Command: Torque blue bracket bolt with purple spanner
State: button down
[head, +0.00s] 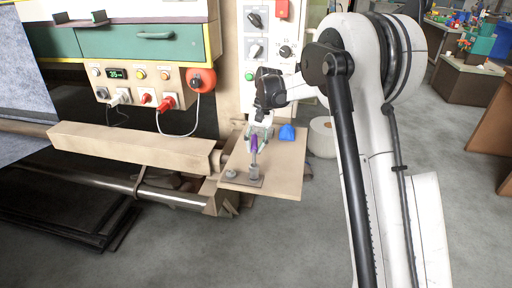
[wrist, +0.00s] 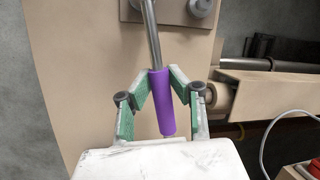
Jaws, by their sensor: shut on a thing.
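The purple spanner has a purple handle (wrist: 162,110) and a grey metal shaft. My gripper (wrist: 162,80) is shut on the handle, with green-lined fingers on both sides. In the head view my gripper (head: 258,133) hangs over a beige board (head: 285,165), and the spanner (head: 254,144) points down at a grey cylindrical piece (head: 254,173) on a small plate. Whether its tip touches that piece I cannot tell. A grey round piece (head: 231,174) stands on the left of the plate. A blue piece (head: 287,132), possibly the bracket, lies on the board behind; no bolt on it is discernible.
A long beige beam (head: 135,145) and a metal rail (head: 155,195) run to the left of the board. A control panel (head: 140,86) with plugs and a hanging cable stands behind. A white roll (head: 322,137) is right of the board. Floor in front is clear.

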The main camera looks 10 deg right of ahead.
jog(key=shift+f, duration=0.1)
jog(key=shift+s+d, duration=0.1)
jog(key=shift+d, duration=0.1)
jog(key=shift+r+p, duration=1.05)
jog(key=shift+r, duration=1.15)
jog(key=shift+m, duration=0.4)
